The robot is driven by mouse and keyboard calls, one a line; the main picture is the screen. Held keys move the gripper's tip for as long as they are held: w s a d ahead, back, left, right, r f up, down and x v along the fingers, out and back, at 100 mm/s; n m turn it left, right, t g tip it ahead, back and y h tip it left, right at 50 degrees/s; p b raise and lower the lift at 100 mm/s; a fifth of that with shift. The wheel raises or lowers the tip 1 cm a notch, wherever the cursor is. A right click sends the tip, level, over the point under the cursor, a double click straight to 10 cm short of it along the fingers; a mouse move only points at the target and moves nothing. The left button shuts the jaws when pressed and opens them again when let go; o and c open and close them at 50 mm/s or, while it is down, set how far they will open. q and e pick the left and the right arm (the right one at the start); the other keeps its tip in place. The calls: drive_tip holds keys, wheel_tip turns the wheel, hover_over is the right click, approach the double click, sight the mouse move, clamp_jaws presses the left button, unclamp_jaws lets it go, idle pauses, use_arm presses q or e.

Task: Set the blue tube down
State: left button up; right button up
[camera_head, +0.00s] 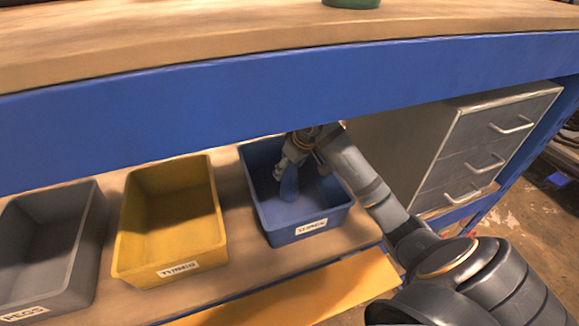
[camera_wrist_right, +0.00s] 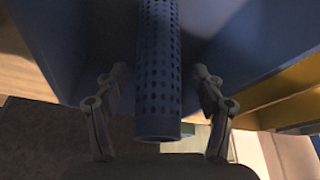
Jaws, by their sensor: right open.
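The blue tube (camera_head: 289,184) is in the blue bin (camera_head: 268,222) on the lower shelf. In the right wrist view the blue tube (camera_wrist_right: 158,75) is a perforated cylinder running between the fingers, its near end open. My right gripper (camera_head: 294,166) reaches into the blue bin around the tube. In the right wrist view the fingers of the right gripper (camera_wrist_right: 158,100) are open, with a gap on each side of the tube. Whether the tube rests on the bin's floor is hard to tell. My left gripper is not in view.
A yellow bin (camera_head: 222,240) and a grey bin (camera_head: 80,245) stand to the left on the shelf. A grey drawer cabinet (camera_head: 470,150) stands to the right. The blue table edge (camera_head: 200,105) overhangs the bins. A green object (camera_head: 351,3) is on the tabletop.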

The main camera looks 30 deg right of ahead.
drive_tip(key=b+v, duration=0.2)
drive_tip(key=v, duration=0.6)
drive_tip(key=shift+w+r, duration=0.15)
drive_tip(key=shift+r, duration=0.25)
